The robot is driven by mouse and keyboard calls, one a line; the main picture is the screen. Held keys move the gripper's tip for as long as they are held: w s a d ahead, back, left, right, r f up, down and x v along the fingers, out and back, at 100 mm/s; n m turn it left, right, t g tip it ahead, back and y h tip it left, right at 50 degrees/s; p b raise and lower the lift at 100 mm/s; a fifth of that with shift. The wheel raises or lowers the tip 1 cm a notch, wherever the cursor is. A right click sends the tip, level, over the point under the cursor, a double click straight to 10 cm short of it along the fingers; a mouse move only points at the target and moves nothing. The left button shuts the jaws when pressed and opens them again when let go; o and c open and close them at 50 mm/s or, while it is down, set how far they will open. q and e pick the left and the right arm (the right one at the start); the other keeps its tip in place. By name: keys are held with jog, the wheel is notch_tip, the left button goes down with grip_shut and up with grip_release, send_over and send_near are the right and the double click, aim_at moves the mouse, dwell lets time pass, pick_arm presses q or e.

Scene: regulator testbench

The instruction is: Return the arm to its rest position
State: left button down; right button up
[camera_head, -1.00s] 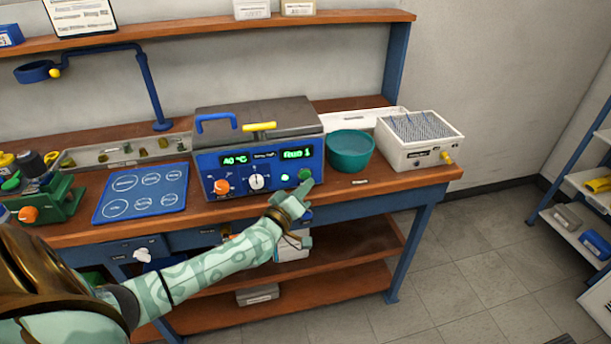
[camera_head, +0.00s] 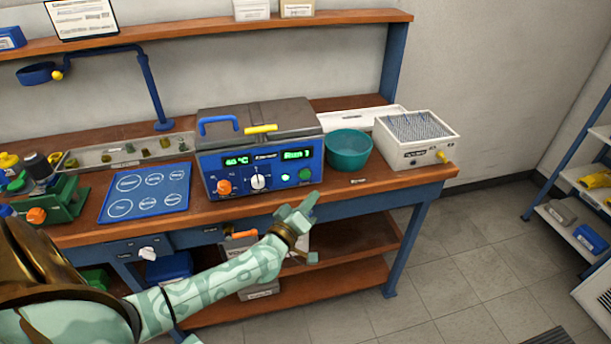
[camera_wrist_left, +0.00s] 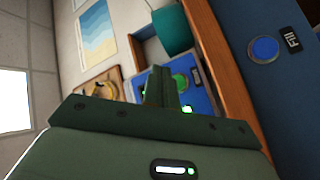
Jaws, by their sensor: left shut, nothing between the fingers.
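My left gripper (camera_head: 303,207) is shut and empty. In the head view it hangs in front of the bench's front edge, apart from the blue control box (camera_head: 262,172) and a little below its green button (camera_head: 305,174). The box has a grey lid, an orange knob, a white dial and lit displays, one of which reads "Run 1". In the left wrist view the shut fingers (camera_wrist_left: 160,88) stand in front of the blue panel (camera_wrist_left: 196,92) with its green lights. My right gripper is in neither view.
The wooden bench (camera_head: 385,185) also holds a teal bowl (camera_head: 348,150), a white box with pins (camera_head: 415,150), a blue mat with circles (camera_head: 145,194) and a green fixture (camera_head: 58,208). Lower shelves lie behind my arm. Open floor (camera_head: 470,250) lies at the right.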

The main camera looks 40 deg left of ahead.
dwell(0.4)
pick_arm(q)
jog(key=s+f+m+g+h, duration=0.1)
jog(key=s+f+m+g, duration=0.3)
jog(key=f, duration=0.6)
jog(key=s+f+m+g, duration=0.25)
jog(key=s+f, duration=0.35)
jog(key=f, duration=0.3)
jog(key=s+f+m+g+h, duration=0.1)
jog(key=s+f+m+g, duration=0.3)
jog(key=f, duration=0.6)
jog(key=s+d+f+m+g, duration=0.1)
jog(key=s+f+m+g, duration=0.1)
jog(key=s+f, duration=0.6)
jog(key=s+d+f+m+g, duration=0.1)
jog(key=s+f+g, duration=0.15)
jog(key=s, duration=0.95)
jog(key=s+d+f+g, duration=0.1)
jog(key=s+d, duration=0.1)
jog(key=s, duration=0.7)
jog(key=s+d+f+g, duration=0.2)
jog(key=s+d, duration=0.1)
jog(key=s, duration=0.5)
jog(key=shift+s+d+f+m+y, duration=0.25)
jog(key=shift+s+f+m+y, duration=0.05)
jog(key=shift+s+m, duration=0.15)
jog(key=shift+w, duration=0.15)
